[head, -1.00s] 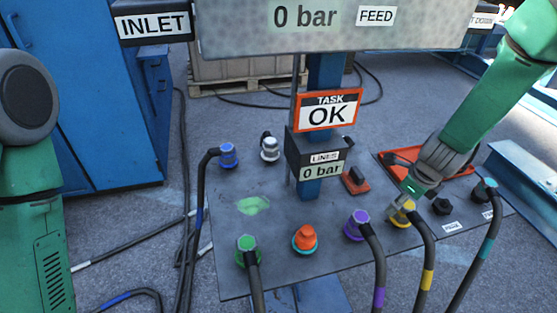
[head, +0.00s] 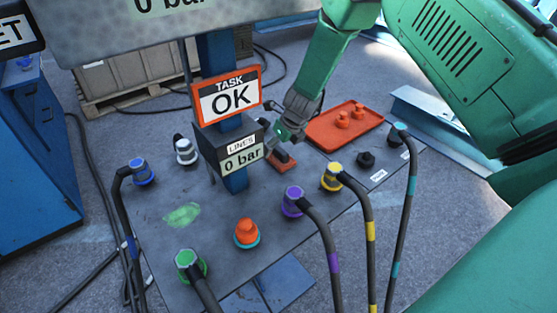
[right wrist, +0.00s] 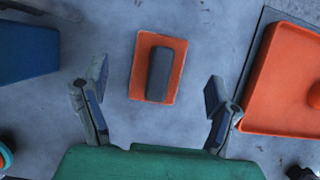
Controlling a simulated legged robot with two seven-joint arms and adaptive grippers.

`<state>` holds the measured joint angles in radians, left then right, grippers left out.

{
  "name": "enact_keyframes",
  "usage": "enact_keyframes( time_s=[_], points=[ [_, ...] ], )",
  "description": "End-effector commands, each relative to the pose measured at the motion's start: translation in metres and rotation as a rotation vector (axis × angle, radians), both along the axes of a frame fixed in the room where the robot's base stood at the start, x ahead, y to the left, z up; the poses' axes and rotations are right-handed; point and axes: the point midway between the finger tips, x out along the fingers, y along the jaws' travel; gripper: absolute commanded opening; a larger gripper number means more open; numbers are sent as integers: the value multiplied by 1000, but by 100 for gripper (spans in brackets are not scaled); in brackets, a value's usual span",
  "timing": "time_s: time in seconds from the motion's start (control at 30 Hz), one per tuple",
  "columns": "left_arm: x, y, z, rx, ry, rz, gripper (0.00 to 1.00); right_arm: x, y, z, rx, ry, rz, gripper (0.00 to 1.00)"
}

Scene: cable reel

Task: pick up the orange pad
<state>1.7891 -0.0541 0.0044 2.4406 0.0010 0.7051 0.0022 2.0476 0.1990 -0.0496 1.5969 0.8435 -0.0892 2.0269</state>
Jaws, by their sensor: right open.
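The orange pad (right wrist: 140,85) lies flat on the grey table, with a dark block-shaped handle (right wrist: 160,74) on top, in the right wrist view. In the head view the pad (head: 284,164) sits just right of the post, partly hidden by my gripper. My right gripper (right wrist: 157,90) is open and empty, its two fingers pointing toward the pad, one on each side and short of it. In the head view my right gripper (head: 274,146) is at the pad, beside the post. My left gripper is not in view.
An orange tray (head: 330,138) with orange caps is right of the pad. The blue post (head: 232,172) with the pressure box (head: 240,150) stands close on the left. Capped ports with hoses, such as the yellow one (head: 331,177), line the near side.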

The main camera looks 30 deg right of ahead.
Motion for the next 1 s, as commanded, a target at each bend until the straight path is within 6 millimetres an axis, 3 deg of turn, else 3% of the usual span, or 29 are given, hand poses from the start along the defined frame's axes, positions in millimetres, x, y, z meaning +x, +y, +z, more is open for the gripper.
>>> enact_keyframes(
  time_s=[0.2,0.57,0.6,0.73,1.0],
  points=[
    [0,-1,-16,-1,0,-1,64,8,3,-35,-5,3,1,80],
    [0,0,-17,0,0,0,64,13,4,-43,-5,2,0,80],
    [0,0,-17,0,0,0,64,13,3,-44,-4,2,1,73],
    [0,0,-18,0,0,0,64,13,2,-45,-1,2,0,27],
    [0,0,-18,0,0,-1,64,12,2,-46,-5,6,-1,25]
  ],
)
